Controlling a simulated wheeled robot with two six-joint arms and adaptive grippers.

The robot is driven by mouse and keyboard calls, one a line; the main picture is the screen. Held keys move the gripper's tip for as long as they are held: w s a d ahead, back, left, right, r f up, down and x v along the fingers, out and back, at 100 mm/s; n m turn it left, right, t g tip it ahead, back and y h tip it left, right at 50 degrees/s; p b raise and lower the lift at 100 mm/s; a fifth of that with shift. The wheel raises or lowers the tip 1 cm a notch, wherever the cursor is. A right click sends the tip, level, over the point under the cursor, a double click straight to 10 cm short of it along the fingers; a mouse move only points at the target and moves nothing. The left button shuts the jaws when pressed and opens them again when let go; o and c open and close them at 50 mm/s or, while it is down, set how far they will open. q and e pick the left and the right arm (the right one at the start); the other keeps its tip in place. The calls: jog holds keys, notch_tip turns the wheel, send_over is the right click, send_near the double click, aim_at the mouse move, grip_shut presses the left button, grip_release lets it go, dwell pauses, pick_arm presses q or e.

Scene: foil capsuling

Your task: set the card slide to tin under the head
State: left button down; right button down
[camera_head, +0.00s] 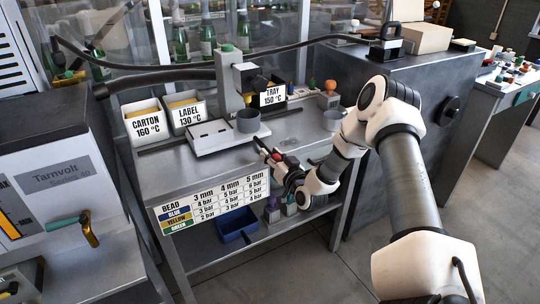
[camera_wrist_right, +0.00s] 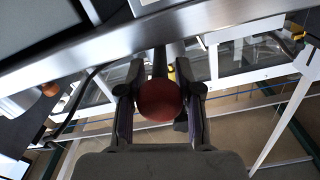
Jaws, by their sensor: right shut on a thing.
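A card (camera_head: 273,96) reading "TRAY 150 °C" faces me below the dark head (camera_head: 246,77) on the grey column. I see no card reading tin. My right gripper (camera_head: 269,153) is low at the front of the bench top, in front of the grey cup by the column. In the right wrist view my right gripper (camera_wrist_right: 161,92) is shut on a round red knob (camera_wrist_right: 160,101), with a finger on each side. What the knob is fixed to cannot be made out. My left gripper is not in view.
White bins marked "CARTON 160 °C" (camera_head: 148,122) and "LABEL 130 °C" (camera_head: 187,112) stand at the back left. A blue bin (camera_head: 236,222) sits on the shelf below.

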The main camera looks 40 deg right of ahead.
jog(key=c, duration=1.1)
grip_release()
jog(key=shift+f, duration=0.1)
jog(key=shift+c, duration=0.2)
jog(key=v, duration=1.2)
